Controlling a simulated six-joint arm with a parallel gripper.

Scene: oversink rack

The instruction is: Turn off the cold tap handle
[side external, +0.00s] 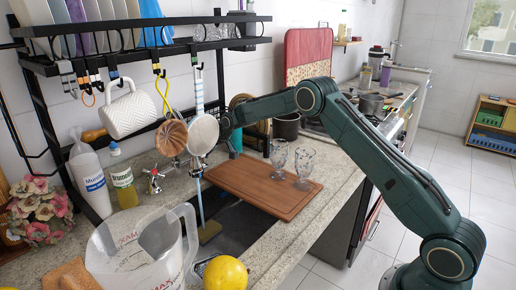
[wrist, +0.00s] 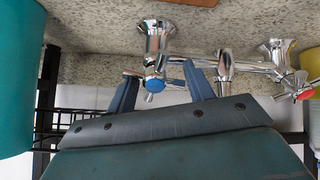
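In the wrist view the cold tap handle (wrist: 155,86), with a blue cap and a small chrome lever, sits on a chrome tap body (wrist: 156,38). My gripper (wrist: 160,73) is open, with one blue-grey finger on each side of the handle; I cannot tell whether either touches it. In the side external view my gripper (side external: 234,138) is partly hidden behind the hanging strainer, and the cold handle is not visible. The red-capped handle (wrist: 304,92) is at the right in the wrist view and also shows in the side external view (side external: 153,176).
A black rack (side external: 150,48) with hanging utensils and a white mug (side external: 131,114) stands over the sink. A wooden board (side external: 262,183) bears two glasses close to my arm. A clear jug (side external: 140,250) stands in front. A pale vertical streak (side external: 199,205) drops into the sink.

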